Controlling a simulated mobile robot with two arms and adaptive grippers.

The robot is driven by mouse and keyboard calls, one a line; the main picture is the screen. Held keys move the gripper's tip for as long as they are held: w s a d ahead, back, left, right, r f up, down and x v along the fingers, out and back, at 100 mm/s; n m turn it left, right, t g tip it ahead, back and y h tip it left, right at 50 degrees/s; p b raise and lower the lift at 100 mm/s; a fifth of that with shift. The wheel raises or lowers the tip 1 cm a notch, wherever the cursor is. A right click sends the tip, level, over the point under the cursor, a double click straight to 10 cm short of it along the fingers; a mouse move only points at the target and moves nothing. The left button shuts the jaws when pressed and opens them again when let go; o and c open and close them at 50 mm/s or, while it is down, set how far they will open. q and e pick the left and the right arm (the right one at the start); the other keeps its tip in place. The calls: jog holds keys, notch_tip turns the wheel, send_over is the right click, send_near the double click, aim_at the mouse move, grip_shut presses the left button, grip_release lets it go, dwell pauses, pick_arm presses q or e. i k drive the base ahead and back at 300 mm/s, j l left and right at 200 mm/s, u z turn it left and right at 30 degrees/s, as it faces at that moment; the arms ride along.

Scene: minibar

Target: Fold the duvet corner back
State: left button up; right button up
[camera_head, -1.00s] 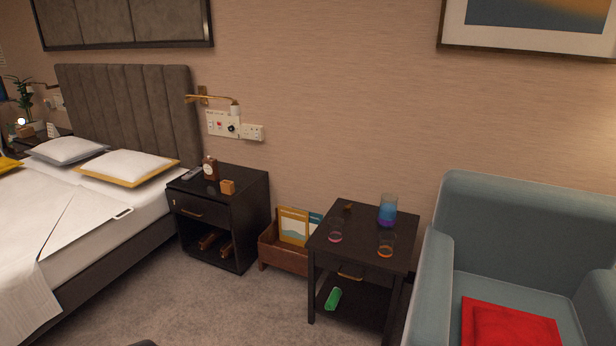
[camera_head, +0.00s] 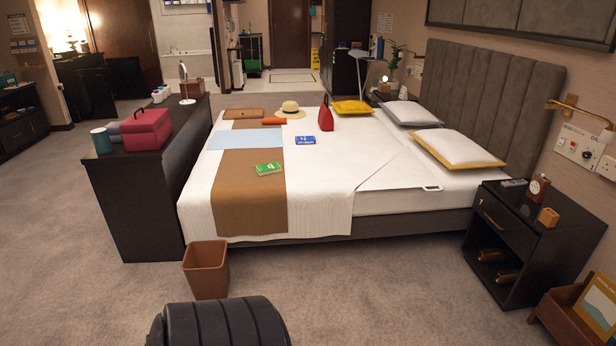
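The white duvet (camera_head: 325,178) covers the bed and hangs over its near side. Neither of my grippers is in view.
A brown bin (camera_head: 206,268) stands at the bed's foot. A red bag (camera_head: 326,116), hat (camera_head: 290,108) and boxes lie on the bed. Carpet (camera_head: 375,285) is clear along the near side.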

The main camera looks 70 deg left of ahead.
aim_at(406, 171)
jog(key=u, duration=1.55)
jog(key=i+l+u, duration=0.1)
jog(key=i, duration=0.2)
jog(key=i+l, duration=0.25)
jog(key=i+j+u, duration=0.05)
